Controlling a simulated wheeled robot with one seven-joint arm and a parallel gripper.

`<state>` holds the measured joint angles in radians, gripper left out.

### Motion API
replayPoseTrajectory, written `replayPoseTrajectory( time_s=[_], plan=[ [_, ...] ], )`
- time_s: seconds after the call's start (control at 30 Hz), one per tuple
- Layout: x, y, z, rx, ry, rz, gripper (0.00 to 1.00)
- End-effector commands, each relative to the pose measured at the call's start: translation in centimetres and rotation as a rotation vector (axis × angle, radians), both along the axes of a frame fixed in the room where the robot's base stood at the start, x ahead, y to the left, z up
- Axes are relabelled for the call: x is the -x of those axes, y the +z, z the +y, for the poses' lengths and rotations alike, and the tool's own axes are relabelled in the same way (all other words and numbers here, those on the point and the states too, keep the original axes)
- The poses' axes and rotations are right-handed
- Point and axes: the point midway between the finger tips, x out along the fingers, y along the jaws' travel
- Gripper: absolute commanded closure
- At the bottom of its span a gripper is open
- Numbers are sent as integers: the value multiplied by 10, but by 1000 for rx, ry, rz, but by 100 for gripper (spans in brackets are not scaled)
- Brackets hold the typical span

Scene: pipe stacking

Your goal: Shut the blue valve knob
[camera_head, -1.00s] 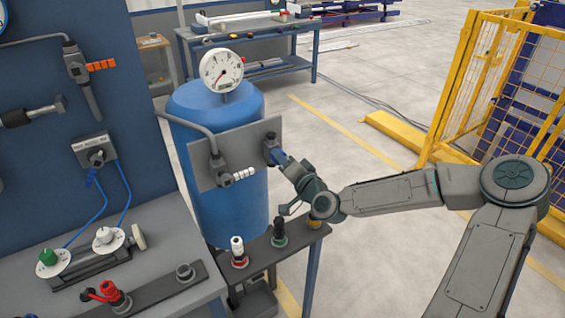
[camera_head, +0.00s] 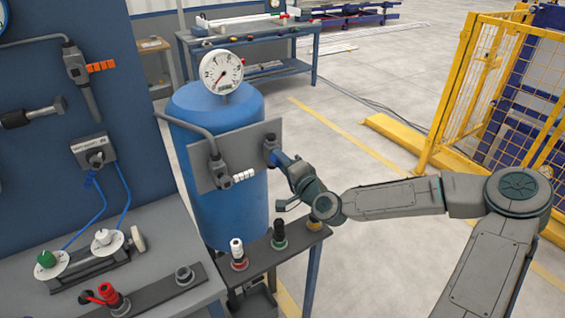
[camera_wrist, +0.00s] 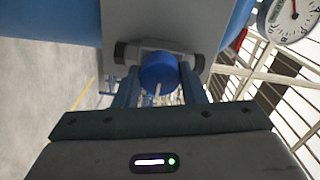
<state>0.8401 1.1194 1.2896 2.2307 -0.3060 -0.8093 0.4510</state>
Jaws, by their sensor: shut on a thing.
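The blue valve knob (camera_wrist: 158,72) shows in the wrist view as a round blue cap with a pale line on it. It sits on a grey valve body at the grey panel (camera_head: 238,160) of the blue tank (camera_head: 233,215). My gripper (camera_wrist: 158,84) is shut on the knob, with one finger on each side of it. In the head view my gripper (camera_head: 284,161) reaches the valve at the panel's right edge, and it hides most of the knob there.
A gauge (camera_head: 220,72) tops the tank. White, black and yellow-based knobs stand on the small table (camera_head: 262,255) below my gripper. A yellow fence (camera_head: 480,90) stands at the right, with open floor between.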

Motion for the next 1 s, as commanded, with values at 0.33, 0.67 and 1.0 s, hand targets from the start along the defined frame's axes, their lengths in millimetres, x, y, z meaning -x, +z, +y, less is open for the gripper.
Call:
replayPoseTrajectory(
  time_s=[0.33, 0.67, 1.0],
  plan=[
    [0, 0, 0, 0, 0, 1, 41],
    [10, -1, -8, 1, -1, 0, 41],
    [61, -1, -43, 1, -2, 1, 41]
  ],
)
